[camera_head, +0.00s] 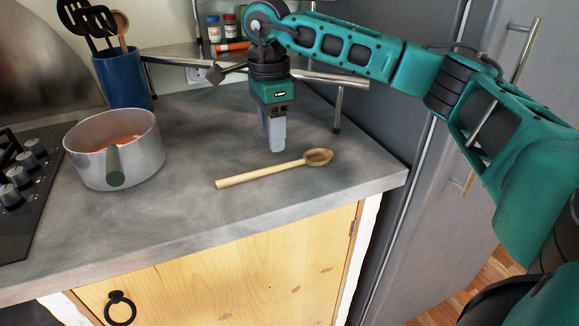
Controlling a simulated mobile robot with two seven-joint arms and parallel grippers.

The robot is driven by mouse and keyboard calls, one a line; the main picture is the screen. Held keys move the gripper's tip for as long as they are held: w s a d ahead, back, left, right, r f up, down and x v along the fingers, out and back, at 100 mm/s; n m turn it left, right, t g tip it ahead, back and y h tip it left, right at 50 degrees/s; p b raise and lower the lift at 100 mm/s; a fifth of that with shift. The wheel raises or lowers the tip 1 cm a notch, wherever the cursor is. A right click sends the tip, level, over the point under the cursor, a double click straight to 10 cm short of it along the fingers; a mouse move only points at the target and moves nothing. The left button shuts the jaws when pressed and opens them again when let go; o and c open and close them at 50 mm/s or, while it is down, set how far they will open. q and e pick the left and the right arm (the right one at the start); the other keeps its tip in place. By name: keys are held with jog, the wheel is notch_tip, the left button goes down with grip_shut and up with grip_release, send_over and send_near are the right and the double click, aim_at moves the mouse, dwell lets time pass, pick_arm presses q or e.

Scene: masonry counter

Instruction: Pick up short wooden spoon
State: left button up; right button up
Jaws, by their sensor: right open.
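The short wooden spoon (262,175) lies on the grey counter near its front right part. Its handle points left and its bowl (318,156) points right. My right gripper (276,145) comes down from above with its fingers pointing at the counter. It is open and empty, just behind the spoon and apart from it in the picture. The fingers are seen from the side, so the gap between them does not show. My left gripper is not in view.
A metal saucepan (150,146) with red contents stands left of the spoon, its handle toward the front. A blue utensil holder (122,80) and a metal rack (337,108) with jars stand behind. A stove (22,215) is at left. A grey fridge (400,120) is at right.

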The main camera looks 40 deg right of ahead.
aim_at(276, 166)
jog(key=f, duration=0.6)
jog(key=shift+s+d+f, duration=0.1)
jog(key=shift+s+f, duration=0.15)
jog(key=shift+s, duration=0.15)
grip_shut()
